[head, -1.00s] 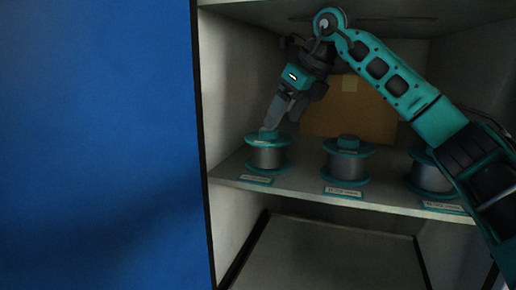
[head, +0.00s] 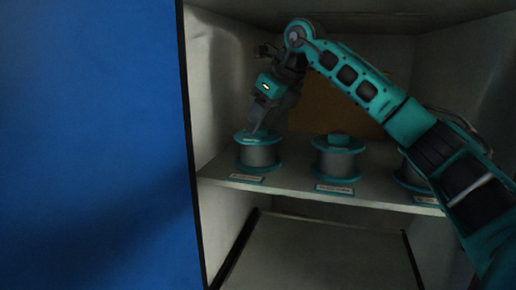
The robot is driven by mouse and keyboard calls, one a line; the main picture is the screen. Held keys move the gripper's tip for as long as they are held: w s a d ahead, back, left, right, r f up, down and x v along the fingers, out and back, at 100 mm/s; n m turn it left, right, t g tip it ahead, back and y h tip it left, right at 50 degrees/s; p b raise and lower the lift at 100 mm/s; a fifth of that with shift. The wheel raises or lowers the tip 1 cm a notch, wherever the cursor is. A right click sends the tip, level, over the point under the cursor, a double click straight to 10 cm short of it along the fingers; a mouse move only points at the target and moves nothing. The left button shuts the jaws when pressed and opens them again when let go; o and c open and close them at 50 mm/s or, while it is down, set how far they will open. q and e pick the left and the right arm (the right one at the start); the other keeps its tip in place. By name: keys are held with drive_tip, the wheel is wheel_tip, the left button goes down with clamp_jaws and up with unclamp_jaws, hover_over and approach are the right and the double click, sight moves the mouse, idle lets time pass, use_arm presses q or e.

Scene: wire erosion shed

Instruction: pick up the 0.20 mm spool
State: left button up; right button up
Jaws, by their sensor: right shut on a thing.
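Three wire spools with teal flanges and grey windings stand in a row on a shelf: a left spool (head: 258,155), a middle spool (head: 338,160) and a right spool (head: 411,180), which my arm partly covers. Each has a small label below it on the shelf edge, too blurred to read, so I cannot tell by print which is 0.20 mm. My right gripper (head: 257,131) points down at the top of the left spool and is shut on its top knob, which the fingers mostly hide. The spool is upright, at or very near the shelf surface. My left gripper is out of view.
The shelf (head: 295,180) lies inside a pale cabinet, its left wall close beside the left spool. A brown box (head: 345,112) stands behind the spools. A large blue panel (head: 90,140) fills the left. Below is a lower compartment with a flat grey surface (head: 320,255).

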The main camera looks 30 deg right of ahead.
clamp_jaws()
idle(0.3)
drive_tip(key=shift+w+r, duration=0.1)
drive_tip(key=shift+r, duration=0.05)
